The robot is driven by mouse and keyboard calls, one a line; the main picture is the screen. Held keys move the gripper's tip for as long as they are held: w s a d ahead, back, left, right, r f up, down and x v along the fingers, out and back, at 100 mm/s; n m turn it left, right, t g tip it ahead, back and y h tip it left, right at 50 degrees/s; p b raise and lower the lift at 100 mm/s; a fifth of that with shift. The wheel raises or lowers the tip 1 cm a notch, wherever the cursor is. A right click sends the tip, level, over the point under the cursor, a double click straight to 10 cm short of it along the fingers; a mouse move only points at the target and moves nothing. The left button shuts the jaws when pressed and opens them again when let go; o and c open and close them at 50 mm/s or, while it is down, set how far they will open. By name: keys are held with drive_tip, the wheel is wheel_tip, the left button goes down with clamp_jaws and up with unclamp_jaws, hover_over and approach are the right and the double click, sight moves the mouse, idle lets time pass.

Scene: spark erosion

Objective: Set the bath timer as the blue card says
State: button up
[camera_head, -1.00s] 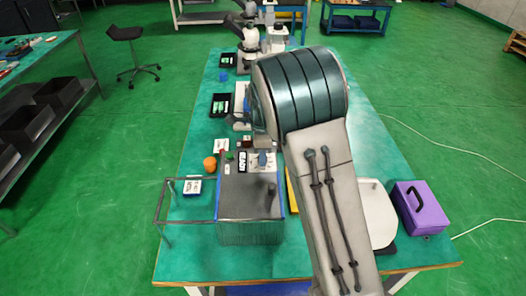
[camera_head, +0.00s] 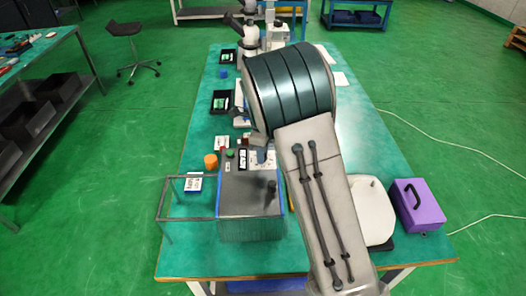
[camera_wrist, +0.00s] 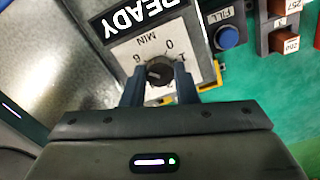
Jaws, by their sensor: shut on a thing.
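The bath timer (camera_wrist: 181,50) is a white dial plate with a dark round knob (camera_wrist: 159,70); 6, 0, 1 and MIN show upside down in the wrist view. My gripper (camera_wrist: 160,88) is shut on the knob, one finger on each side. The knob's pointer is too small to read surely.
A black READY sign (camera_wrist: 138,18) and a blue FILL button (camera_wrist: 228,37) sit close to the dial. A wire frame (camera_head: 187,218) and an orange cylinder (camera_head: 211,161) stand left of the box. A purple case (camera_head: 417,206) is at the right.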

drive_tip(key=shift+w+r, duration=0.1)
drive_tip(key=o, duration=1)
wheel_tip(320, 180, up, 14)
drive_tip(key=shift+b, duration=0.45)
drive_tip(key=s+d+n+t, duration=0.1)
drive_tip(key=s+d+n, duration=0.3)
drive_tip(key=s+n, duration=0.3)
drive_tip(key=s+d+n+t, duration=0.1)
drive_tip(key=s+d+n, duration=0.3)
drive_tip(key=s+n, duration=0.3)
drive_tip(key=s+d+f+n+t, duration=0.1)
drive_tip(key=s+d+n, duration=0.3)
drive_tip(key=s+n, duration=0.4)
drive_tip(key=s, duration=0.6)
drive_tip(key=shift+d, duration=0.2)
